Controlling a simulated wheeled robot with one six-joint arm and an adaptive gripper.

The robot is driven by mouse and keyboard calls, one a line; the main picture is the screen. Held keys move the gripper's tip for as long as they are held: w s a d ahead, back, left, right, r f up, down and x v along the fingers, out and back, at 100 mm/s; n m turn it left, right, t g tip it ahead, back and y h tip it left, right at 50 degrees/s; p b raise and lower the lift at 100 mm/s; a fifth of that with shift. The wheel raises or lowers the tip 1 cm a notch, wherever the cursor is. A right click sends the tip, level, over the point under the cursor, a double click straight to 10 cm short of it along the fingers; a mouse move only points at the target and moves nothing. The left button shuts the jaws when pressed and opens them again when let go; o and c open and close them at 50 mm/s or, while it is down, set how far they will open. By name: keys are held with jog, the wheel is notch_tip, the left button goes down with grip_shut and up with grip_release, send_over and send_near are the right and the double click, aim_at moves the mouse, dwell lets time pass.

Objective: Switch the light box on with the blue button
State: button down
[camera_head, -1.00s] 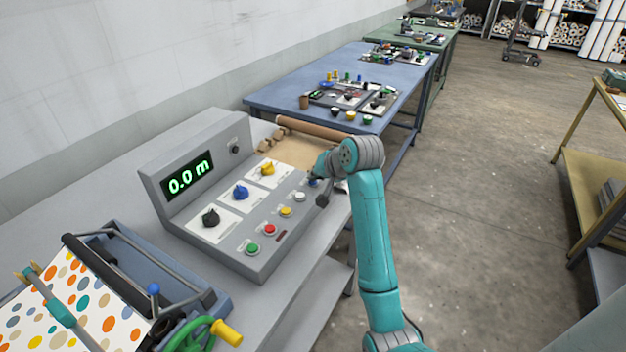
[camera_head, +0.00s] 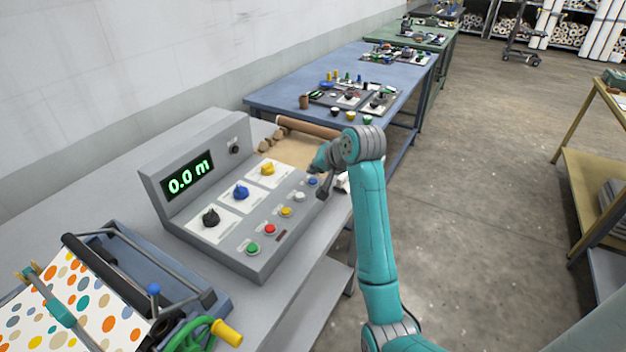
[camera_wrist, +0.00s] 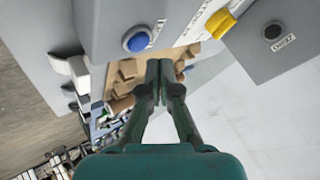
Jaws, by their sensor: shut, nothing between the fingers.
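The blue button (camera_head: 312,181) is the last in the row of round buttons on the grey control console (camera_head: 266,262), at its far right end. The wrist view shows this button (camera_wrist: 137,39) close up, with a grey ring and a small label beside it. My gripper (camera_wrist: 158,75) is shut and empty. In the wrist view its fingertips appear below and to the right of the button, apart from it. I cannot make out which thing is the light box.
White, yellow, red and green buttons continue the row. Yellow, blue and black knobs (camera_head: 211,216) stand behind them, and the display (camera_head: 188,177) reads 0.0 m. Cardboard and a brown roll (camera_head: 314,132) lie past the console. A patterned sheet machine stands at the lower left.

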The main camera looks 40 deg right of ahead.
aim_at(315, 181)
jog(key=shift+r, duration=2.3)
